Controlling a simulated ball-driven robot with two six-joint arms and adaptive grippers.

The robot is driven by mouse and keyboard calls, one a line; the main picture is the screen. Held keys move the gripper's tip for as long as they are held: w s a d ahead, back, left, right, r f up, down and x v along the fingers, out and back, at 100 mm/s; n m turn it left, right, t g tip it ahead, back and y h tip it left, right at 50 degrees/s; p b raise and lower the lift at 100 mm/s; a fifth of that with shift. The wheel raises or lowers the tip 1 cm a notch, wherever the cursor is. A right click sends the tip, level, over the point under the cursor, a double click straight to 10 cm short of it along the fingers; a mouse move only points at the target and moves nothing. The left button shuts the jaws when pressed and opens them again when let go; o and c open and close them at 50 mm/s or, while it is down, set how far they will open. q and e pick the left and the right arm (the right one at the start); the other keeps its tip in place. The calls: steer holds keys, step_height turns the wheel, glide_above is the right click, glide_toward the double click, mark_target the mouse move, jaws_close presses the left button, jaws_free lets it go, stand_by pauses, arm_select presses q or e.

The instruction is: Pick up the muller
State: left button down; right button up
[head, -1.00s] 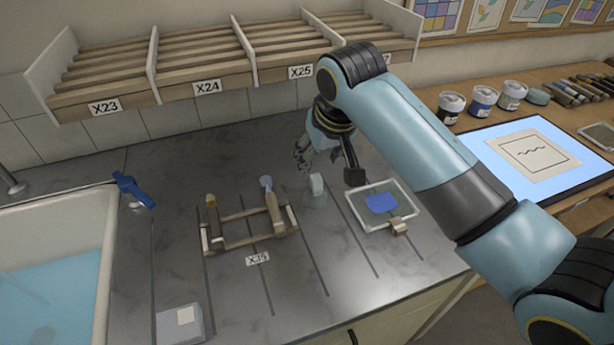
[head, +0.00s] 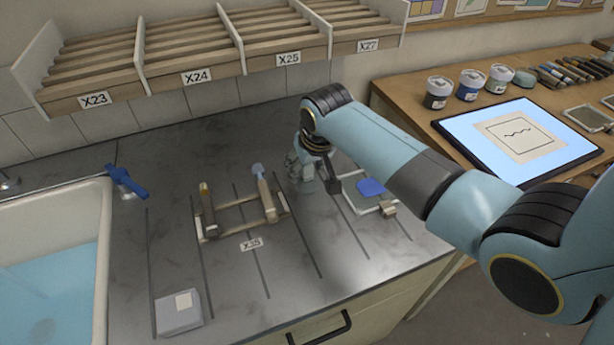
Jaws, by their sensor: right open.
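The muller is a small pale glass piece on the grey worktop, between the wooden rack and the glass slab. In the head view now it is mostly hidden at my right gripper and hard to tell from the fingers. My right gripper (head: 303,176) is open and points down at the muller's place, low over the worktop. Whether the fingers touch the muller, I cannot tell. The glass slab (head: 350,203) with blue paint (head: 370,187) on it lies just right of the gripper. My left gripper is not in view.
The wooden rack (head: 238,203) with two tools stands left of the gripper. A grey box (head: 178,313) sits at the front left, and a sink (head: 92,225) is far left. Shelves (head: 190,78) line the wall behind.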

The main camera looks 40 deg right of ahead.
steer(key=c, duration=0.6)
jaws_close()
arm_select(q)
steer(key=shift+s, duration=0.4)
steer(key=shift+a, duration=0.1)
arm_select(e)
steer(key=shift+r, duration=0.15)
steer(key=shift+r, duration=0.25)
step_height(320, 180, up, 3)
steer(key=shift+w+f+b, duration=0.1)
steer(key=shift+b, duration=0.25)
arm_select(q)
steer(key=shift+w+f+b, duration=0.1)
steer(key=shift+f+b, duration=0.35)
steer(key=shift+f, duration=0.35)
arm_select(e)
steer(key=s+d+r, duration=0.3)
steer(key=s+r, duration=0.4)
steer(key=s, duration=0.4)
steer(key=shift+s+r, duration=0.25)
